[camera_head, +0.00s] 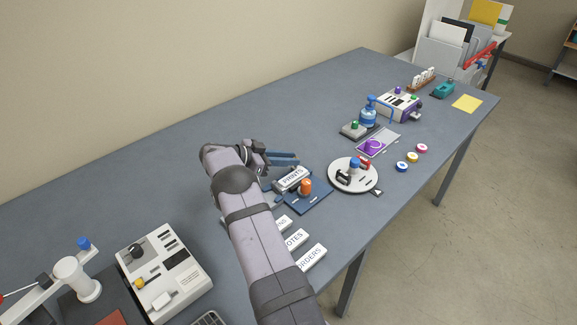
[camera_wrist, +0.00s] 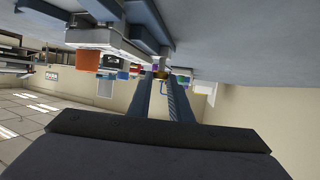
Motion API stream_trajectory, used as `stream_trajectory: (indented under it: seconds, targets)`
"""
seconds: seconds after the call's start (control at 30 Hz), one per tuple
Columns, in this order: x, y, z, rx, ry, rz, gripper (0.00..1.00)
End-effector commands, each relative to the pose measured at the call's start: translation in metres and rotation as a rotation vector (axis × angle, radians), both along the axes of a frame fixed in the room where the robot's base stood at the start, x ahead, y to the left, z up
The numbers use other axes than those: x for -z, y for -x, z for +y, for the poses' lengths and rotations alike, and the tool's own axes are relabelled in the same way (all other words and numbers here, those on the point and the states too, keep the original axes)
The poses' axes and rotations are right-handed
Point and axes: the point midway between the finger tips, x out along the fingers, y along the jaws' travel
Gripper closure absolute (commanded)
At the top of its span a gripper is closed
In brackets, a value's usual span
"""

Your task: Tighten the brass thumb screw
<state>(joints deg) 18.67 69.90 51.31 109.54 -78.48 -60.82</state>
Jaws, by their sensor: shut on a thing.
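My gripper (camera_head: 297,159) reaches in from the left at the dark blue fixture (camera_head: 316,200) with the PRINTS label (camera_head: 292,179) and the orange knob (camera_head: 305,187). Its two blue-grey fingers lie side by side, just above and behind the label. In the wrist view, which looks upside down, the two fingers (camera_wrist: 163,84) run away from me with a narrow gap. A small yellowish spot (camera_wrist: 162,75) shows between their tips, and I take it for the brass thumb screw, though it is too small to be sure. In the head view the screw cannot be made out. The orange knob also shows in the wrist view (camera_wrist: 88,61).
A round white plate (camera_head: 340,182) with knobs stands right of the fixture. Several coloured discs (camera_head: 402,167) lie beyond it. White label blocks (camera_head: 310,257) lie near the front edge. A beige device (camera_head: 170,290) stands at lower left. The back of the grey table (camera_head: 200,125) is clear.

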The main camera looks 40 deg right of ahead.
Motion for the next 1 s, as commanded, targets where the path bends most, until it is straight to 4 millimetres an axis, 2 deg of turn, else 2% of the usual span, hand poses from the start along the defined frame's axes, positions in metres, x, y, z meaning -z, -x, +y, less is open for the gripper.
stream_trajectory:
  seconds: [0.03,0.9,0.93,1.0]
  targets:
    - [0.0043,-0.001,-0.0004,0.012,0.002,-0.002,1.0]
    - [-0.0007,-0.0021,-0.0011,0.076,0.002,0.0,1.0]
    - [-0.0007,-0.0021,-0.0011,0.076,0.002,0.0,0.77]
    - [-0.0007,-0.0021,-0.0011,0.076,0.002,0.0,0.62]
